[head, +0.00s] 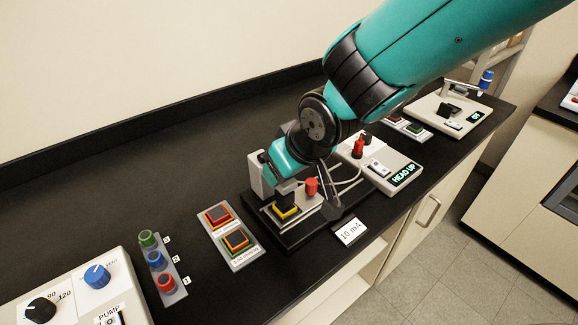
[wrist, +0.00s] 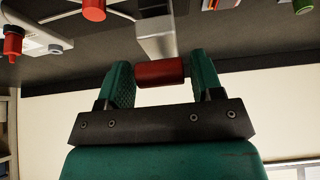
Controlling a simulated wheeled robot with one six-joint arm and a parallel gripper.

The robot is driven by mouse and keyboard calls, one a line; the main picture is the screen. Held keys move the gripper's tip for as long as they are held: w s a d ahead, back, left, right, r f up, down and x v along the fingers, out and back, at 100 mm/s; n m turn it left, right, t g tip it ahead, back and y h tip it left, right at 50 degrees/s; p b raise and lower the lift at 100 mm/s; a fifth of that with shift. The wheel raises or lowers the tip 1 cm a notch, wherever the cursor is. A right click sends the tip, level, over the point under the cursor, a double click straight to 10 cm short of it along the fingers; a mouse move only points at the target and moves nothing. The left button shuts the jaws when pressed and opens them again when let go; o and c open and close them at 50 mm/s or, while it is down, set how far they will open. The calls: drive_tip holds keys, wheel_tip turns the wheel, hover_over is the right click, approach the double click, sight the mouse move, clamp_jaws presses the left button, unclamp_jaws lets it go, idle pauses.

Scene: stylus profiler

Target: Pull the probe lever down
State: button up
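A red cylindrical handle (wrist: 160,72) on a pale grey bar (wrist: 156,42) sits between the two green fingers of my gripper (wrist: 162,75) in the wrist view; I take it for the probe lever's grip. The fingers stand at its two ends, at or very near contact. Whether they press on it I cannot tell. In the head view my gripper (head: 296,165) is over the rig with the black block and yellow-edged stage (head: 286,211). My own arm hides the handle there. A display (head: 403,174) on the unit to the right reads "HEAD UP".
A red knob (head: 311,187) stands close beside my gripper on the rig. A "10 mA" card (head: 351,231) lies in front. The bench behind is clear.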

drive_tip(key=shift+o, duration=0.5)
drive_tip(key=shift+s, duration=0.1)
drive_tip(key=b+v, duration=0.1)
drive_tip(key=v, duration=1.6)
drive_tip(key=shift+r, duration=0.25)
